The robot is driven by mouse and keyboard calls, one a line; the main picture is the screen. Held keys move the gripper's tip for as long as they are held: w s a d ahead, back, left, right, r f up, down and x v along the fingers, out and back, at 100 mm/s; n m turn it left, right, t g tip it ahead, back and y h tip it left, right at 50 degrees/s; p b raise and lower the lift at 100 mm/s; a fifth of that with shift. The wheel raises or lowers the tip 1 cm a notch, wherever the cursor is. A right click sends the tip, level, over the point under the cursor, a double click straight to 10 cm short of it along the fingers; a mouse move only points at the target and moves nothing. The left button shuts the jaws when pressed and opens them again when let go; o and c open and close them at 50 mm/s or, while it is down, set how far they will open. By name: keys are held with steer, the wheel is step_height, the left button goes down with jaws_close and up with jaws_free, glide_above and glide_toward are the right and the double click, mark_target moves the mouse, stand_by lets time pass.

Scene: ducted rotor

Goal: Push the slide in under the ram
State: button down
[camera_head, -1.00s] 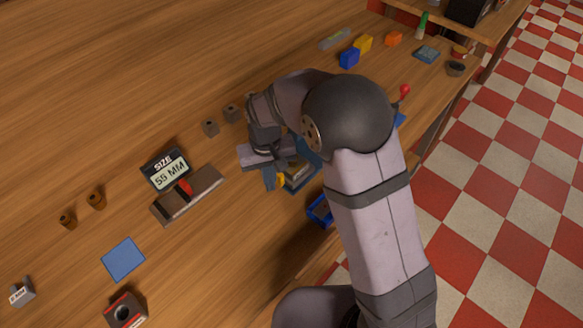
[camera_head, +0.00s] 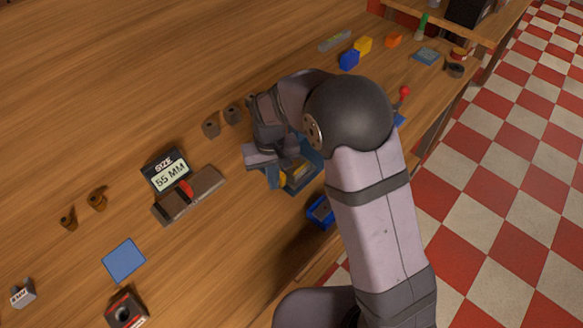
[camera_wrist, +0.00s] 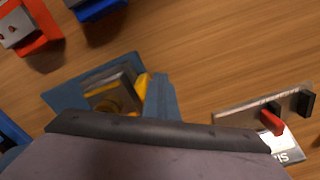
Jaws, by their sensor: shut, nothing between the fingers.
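The blue press fixture (camera_head: 303,178) stands on the bench, partly hidden behind my gripper and arm. I cannot make out the ram separately, nor how far the slide is in. My gripper (camera_head: 262,158) is shut and empty, at the left side of the fixture. In the wrist view its dark edge covers the near part of the fixture; whether it touches the slide I cannot tell.
A grey gauge block with a red pointer (camera_head: 186,188) and a 55 MM size display (camera_head: 168,175) stand left. A blue bin (camera_head: 321,212) sits near the bench edge. A blue mat (camera_head: 124,260) lies front left. Small brown and grey parts stand nearby.

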mark_target(294, 162)
steer(key=shift+w+d, duration=0.6)
steer(key=shift+w, duration=0.05)
steer(key=shift+w+d, duration=0.15)
stand_by(0.4)
steer(key=shift+w+d+p, duration=0.6)
steer(key=shift+w+d, duration=0.55)
stand_by(0.4)
steer(key=shift+w+d+p, duration=0.35)
steer(key=shift+w+d, duration=0.65)
steer(key=shift+d, duration=0.05)
stand_by(0.5)
steer(key=shift+w+d, duration=0.4)
steer(key=shift+w, duration=0.05)
steer(key=shift+s+a, duration=0.15)
steer(key=shift+s, duration=0.05)
stand_by(0.4)
steer(key=shift+s+a+p, duration=0.25)
steer(key=shift+a+p, duration=0.05)
